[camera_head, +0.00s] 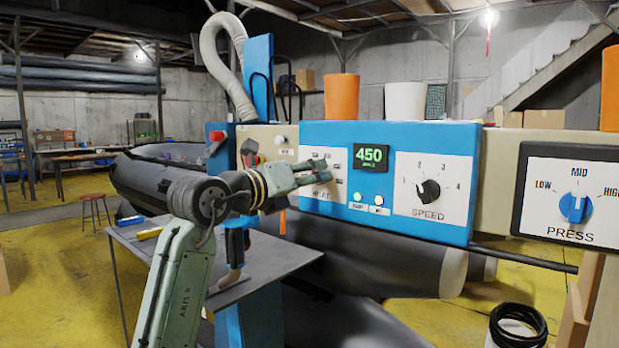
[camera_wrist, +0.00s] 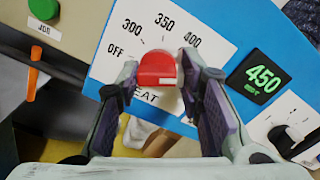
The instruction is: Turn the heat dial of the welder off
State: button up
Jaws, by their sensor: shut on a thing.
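The red heat dial (camera_wrist: 157,68) sits on a white scale plate of the blue welder (camera_head: 330,134). Its scale reads OFF, 300, 350 and 400 in the wrist view; the rest is covered by my fingers. My gripper (camera_wrist: 160,72) has one finger on each side of the dial and is shut on it. In the head view my gripper (camera_head: 318,172) reaches the heat plate and hides the dial. The welder's green display (camera_head: 370,157) reads 450. Which mark the dial points to cannot be told.
The speed dial (camera_head: 428,190) is right of the display, and a blue press dial (camera_head: 574,207) is farther right. A green button (camera_wrist: 38,22) and an orange lever (camera_wrist: 32,82) are left of the heat plate. A grey table (camera_head: 290,262) stands below my gripper.

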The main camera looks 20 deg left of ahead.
jog(key=c, duration=0.6)
jog(key=shift+o, duration=0.2)
jog(key=shift+w+a+f+n+p, duration=0.1)
jog(key=shift+n+p, duration=0.15)
jog(key=shift+n, duration=7.75)
jog(key=shift+a+f+n+p, duration=0.1)
jog(key=shift+n+p, duration=0.15)
jog(key=shift+n, duration=7.75)
